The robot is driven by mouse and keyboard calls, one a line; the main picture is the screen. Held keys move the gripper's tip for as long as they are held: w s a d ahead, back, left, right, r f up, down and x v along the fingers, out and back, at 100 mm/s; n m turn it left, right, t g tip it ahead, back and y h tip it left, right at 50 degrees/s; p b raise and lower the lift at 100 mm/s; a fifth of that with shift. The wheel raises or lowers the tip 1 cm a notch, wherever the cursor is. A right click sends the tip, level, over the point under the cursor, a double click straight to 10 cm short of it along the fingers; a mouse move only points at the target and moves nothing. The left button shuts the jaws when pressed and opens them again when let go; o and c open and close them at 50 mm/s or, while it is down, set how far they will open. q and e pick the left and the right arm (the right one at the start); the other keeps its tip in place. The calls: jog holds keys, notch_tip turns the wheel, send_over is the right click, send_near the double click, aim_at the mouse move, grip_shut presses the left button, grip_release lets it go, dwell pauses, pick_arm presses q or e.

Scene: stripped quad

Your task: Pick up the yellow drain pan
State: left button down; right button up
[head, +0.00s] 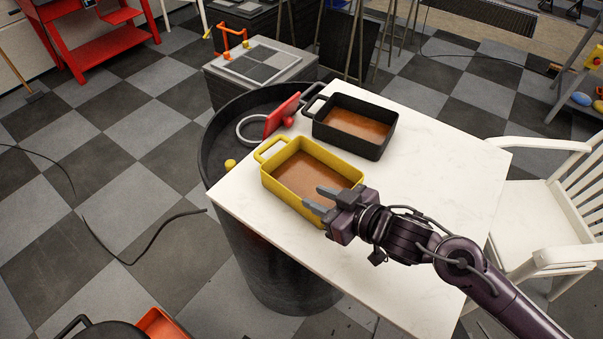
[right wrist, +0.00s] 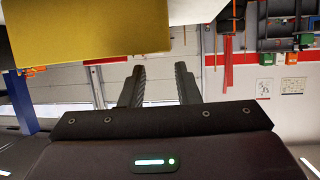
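The yellow drain pan (head: 283,197) sits upright on the white tabletop (head: 440,170), with brown liquid inside and a loop handle at its far left end. My right gripper (head: 313,198) is at the pan's near right corner, its two fingers apart and pointing left toward the pan. In the right wrist view, the yellow pan wall (right wrist: 95,35) fills the upper left, and the open fingers (right wrist: 158,82) show nothing between them. I cannot tell whether a finger touches the pan. My left gripper is not in view.
A black pan (head: 378,148) with brown liquid stands just behind the yellow one. A white chair (head: 535,215) stands at right. The table's right side is clear.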

aim_at(288, 190)
jog(key=shift+s+a+f, duration=0.25)
jog(key=shift+s+a, duration=0.3)
jog(key=shift+a, duration=0.05)
jog(key=shift+w+a+n, duration=0.2)
jog(key=shift+n, duration=0.1)
jog(key=x, duration=0.2)
jog(key=p+x, duration=0.1)
jog(key=x, duration=0.3)
jog(key=shift+w+a+r+p, duration=0.2)
jog(key=shift+w+r+p, duration=0.1)
jog(key=shift+w+p, duration=0.05)
jog(key=shift+w+a+f+g, duration=0.25)
jog(key=shift+f+g, duration=0.05)
jog(key=shift+c, duration=0.3)
grip_shut()
jog(key=shift+r, duration=0.15)
